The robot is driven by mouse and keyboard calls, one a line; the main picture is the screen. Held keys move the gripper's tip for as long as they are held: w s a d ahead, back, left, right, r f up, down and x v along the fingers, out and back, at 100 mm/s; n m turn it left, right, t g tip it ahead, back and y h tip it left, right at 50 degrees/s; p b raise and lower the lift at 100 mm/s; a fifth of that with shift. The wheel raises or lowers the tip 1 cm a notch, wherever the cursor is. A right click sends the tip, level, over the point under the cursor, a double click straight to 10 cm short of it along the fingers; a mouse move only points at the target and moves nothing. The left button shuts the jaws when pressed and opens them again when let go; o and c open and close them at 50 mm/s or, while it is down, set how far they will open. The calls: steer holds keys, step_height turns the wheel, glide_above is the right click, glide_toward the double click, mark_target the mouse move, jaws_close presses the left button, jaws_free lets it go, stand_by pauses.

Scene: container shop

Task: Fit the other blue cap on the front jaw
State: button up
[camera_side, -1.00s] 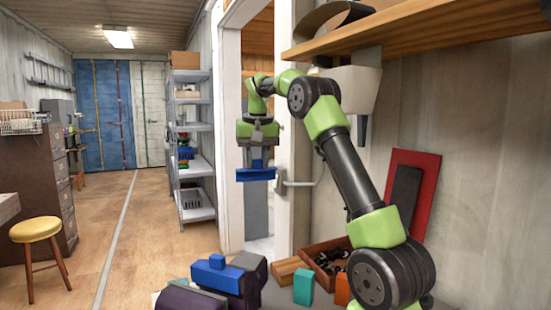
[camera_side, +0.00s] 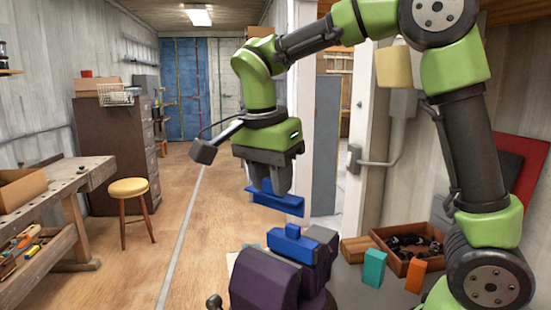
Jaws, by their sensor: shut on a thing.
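My gripper (camera_side: 271,186) points down and is shut on a blue cap (camera_side: 277,203), a long bar with a raised middle. The dark purple vise (camera_side: 262,282) stands at the bottom middle. Another blue cap (camera_side: 291,244) sits on top of the vise, in front of a grey block (camera_side: 322,242) at its right. A clear gap shows between the held cap and the one on the vise. The bare front jaw cannot be made out clearly from this side.
A yellow stool (camera_side: 128,189) and a workbench (camera_side: 70,180) stand at left.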

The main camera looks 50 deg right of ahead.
mark_target(269, 194)
steer(key=shift+a+x, duration=0.25)
steer(key=shift+x, duration=0.85)
steer(key=shift+a+x, duration=0.2)
steer(key=shift+x, duration=0.9)
steer(key=shift+a+x, duration=0.25)
steer(key=shift+x, duration=0.9)
steer(key=shift+a+x, duration=0.2)
steer(key=shift+x, duration=0.75)
steer(key=shift+a+x, duration=0.2)
steer(key=shift+x, duration=0.75)
steer(key=shift+a+f, duration=0.15)
steer(key=o, duration=0.9)
steer(key=shift+d+v, duration=0.2)
steer(key=shift+v, duration=0.75)
steer(key=shift+d+v, duration=0.2)
steer(key=shift+v, duration=0.8)
steer(key=shift+d+v, duration=0.2)
steer(key=shift+v, duration=0.75)
